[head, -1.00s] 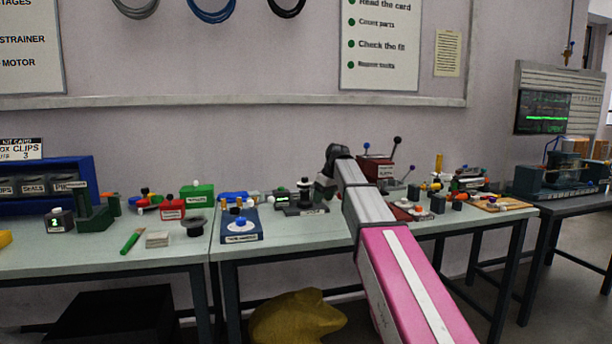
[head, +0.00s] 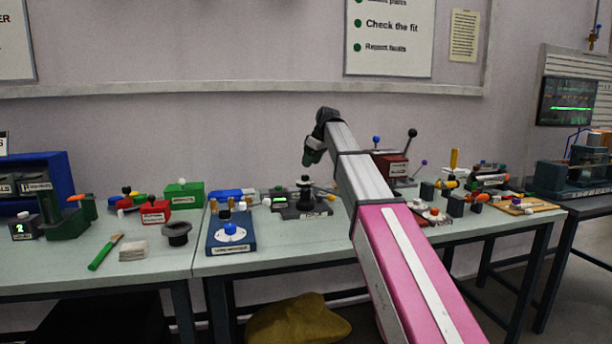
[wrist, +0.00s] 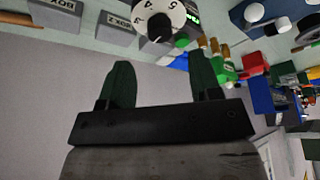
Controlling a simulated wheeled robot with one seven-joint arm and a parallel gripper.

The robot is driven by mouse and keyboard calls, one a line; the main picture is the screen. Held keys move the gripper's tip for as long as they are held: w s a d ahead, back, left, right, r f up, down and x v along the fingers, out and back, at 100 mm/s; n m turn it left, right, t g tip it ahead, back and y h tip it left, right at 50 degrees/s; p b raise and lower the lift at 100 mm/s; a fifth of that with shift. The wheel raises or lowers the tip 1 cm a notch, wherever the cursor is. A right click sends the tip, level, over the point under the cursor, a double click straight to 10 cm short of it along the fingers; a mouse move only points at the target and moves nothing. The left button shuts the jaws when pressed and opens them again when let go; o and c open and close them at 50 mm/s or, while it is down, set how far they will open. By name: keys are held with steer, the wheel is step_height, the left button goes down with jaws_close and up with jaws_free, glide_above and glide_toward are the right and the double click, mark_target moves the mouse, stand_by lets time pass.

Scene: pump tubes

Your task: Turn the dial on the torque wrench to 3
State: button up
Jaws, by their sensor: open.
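In the head view, a dark grey unit with an upright black knob (head: 305,183), a small green display and a yellow-orange handle stands on the middle bench. I take it as the torque wrench; its label is too small to read. In the wrist view, a white numbered dial (wrist: 158,16) with a dark pointer shows at the top edge, partly cut off, beside a green display. The pointer's number is unclear. My gripper (wrist: 163,80) is open and empty, its dark green fingers apart from the dial. In the head view, my gripper (head: 309,160) hangs just above the knob.
A blue box with a blue knob (head: 231,230) stands front left of the unit. A red box with levers (head: 392,165) is behind my arm on the right. A black cup (head: 177,233) and a green-handled brush (head: 105,252) lie on the left bench. Bare bench lies in front of the unit.

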mark_target(305, 176)
steer(key=x, duration=0.6)
steer(key=shift+a+f, duration=0.15)
steer(key=shift+f, duration=0.05)
steer(key=c, duration=0.9)
